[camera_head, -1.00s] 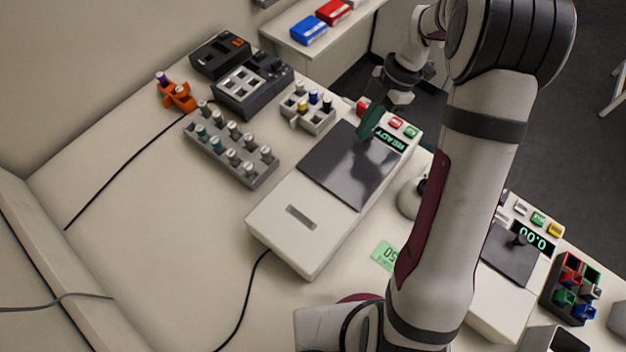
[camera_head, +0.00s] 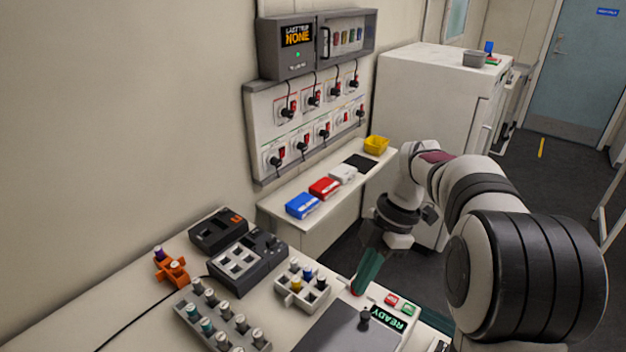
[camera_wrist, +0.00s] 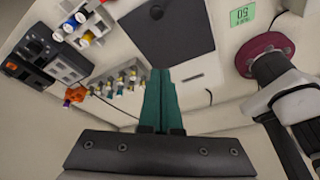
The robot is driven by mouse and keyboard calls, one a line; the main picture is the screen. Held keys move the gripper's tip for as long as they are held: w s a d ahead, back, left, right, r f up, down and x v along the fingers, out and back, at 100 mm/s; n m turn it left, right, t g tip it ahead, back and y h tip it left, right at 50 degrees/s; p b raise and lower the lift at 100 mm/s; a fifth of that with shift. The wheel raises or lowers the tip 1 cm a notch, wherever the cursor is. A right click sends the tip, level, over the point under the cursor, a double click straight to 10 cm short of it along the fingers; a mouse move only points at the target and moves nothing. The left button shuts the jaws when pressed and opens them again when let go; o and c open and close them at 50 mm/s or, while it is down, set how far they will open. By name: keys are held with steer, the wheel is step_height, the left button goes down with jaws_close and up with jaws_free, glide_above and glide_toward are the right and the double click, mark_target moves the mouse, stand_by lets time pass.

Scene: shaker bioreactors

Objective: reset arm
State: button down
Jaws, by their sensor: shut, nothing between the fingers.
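My gripper (camera_head: 358,288) has long teal fingers and points down at the far edge of the shaker with the READY display (camera_head: 388,319). The fingers are closed together with nothing between them. The wrist view shows the shut fingers (camera_wrist: 161,103) below the shaker's dark platform (camera_wrist: 166,35). A small dark knob (camera_head: 365,318) stands on that platform, apart from the fingers. In the head view, the shaker's near part is cut off by the frame.
A white tube rack (camera_head: 290,297), a grey rack with several vials (camera_head: 240,333), a dark grey device (camera_head: 245,262) and an orange holder (camera_head: 171,268) stand left of the gripper. A side shelf (camera_head: 268,204) holds coloured boxes. The wrist view shows a green card (camera_wrist: 242,16).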

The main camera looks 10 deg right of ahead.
steer(key=s+a+m+h, duration=0.1)
steer(key=s+a+m, duration=0.2)
steer(key=s+m, duration=0.9)
steer(key=s+a+f+m+t+h, duration=0.1)
steer(key=s+a+m, duration=0.3)
steer(key=s+m, duration=0.8)
steer(key=shift+s+a+m, duration=0.15)
steer(key=shift+s+m, duration=0.2)
steer(key=shift+m, duration=0.55)
steer(key=c, duration=1.6)
jaws_free()
